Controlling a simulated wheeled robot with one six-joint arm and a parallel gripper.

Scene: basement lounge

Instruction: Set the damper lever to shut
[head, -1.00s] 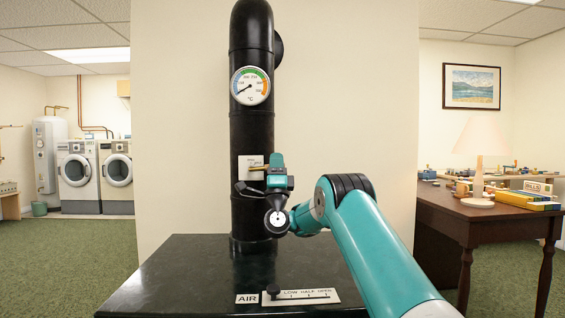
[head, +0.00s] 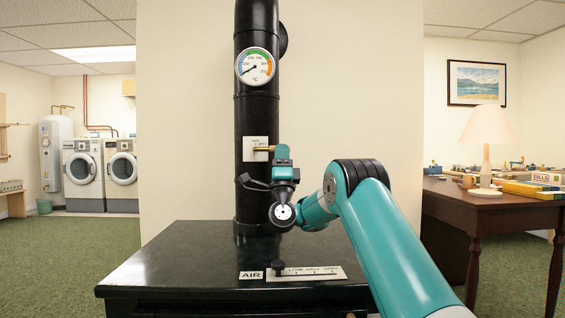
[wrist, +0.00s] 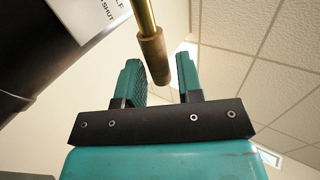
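The damper lever (head: 264,149) is a thin brass rod with a brown grip. It sticks out to the right from a white plate (head: 250,142) on the black stovepipe (head: 257,112). My gripper (head: 282,153) is at the lever's outer end. In the wrist view, the brown grip (wrist: 154,58) hangs between the two teal fingers of my open gripper (wrist: 159,75), with a gap on each side. Part of the plate (wrist: 92,15) shows there with the word SHUT, its other lettering cut off. My gripper hides the lever's tip in the head view.
A dial thermometer (head: 255,67) is higher on the pipe. The black stove top (head: 185,262) below carries an AIR slider with a knob (head: 278,267). A wooden table (head: 480,205) with a lamp (head: 487,150) stands at right. Green carpet (head: 70,255) at left is clear.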

